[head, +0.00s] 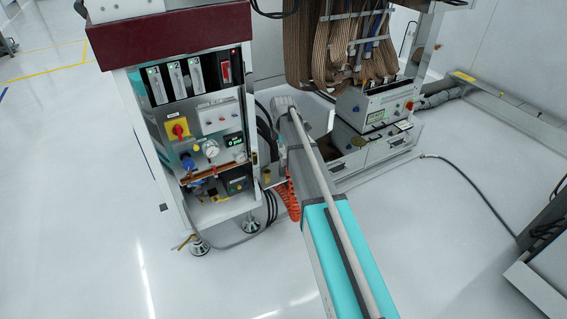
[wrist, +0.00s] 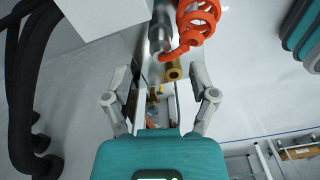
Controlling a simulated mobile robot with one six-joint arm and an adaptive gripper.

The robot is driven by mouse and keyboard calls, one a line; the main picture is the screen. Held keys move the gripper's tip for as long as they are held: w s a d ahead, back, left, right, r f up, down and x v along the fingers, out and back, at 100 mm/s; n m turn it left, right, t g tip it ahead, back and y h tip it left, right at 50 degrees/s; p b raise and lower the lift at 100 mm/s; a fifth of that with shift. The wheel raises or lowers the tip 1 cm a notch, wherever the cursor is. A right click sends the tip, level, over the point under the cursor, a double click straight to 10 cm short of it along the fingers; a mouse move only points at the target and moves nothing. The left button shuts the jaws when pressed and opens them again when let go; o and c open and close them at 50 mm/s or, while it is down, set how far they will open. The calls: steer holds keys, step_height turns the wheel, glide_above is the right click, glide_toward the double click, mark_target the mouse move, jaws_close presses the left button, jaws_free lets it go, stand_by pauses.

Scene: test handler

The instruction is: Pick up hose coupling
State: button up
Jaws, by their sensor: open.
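A brass cylindrical fitting with a dark round opening, which looks like the hose coupling (wrist: 172,71), shows in the wrist view. It lies in the gap between my gripper's fingers, near their tips and closer to the right one. My gripper (wrist: 158,84) is open, with one grey finger on each side, and neither finger visibly touches the fitting. An orange coiled hose (wrist: 198,22) is just above it, its end reaching down close to the fitting. In the head view the orange hose (head: 292,199) hangs beside my arm, with a small brass piece (head: 267,176) to its left. My gripper is not distinguishable there.
A cabinet with a control panel (head: 208,125) stands left of my arm, with black hoses beside it. Brown cable bundles (head: 345,45) hang over a white instrument box (head: 375,108) behind. Thick black hoses (wrist: 25,90) fill the wrist view's left side. Open floor (head: 70,200) lies at left.

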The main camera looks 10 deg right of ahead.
mark_target(283, 162)
steer(key=shift+f+b, duration=2.35)
steer(key=shift+f, duration=0.15)
jaws_close()
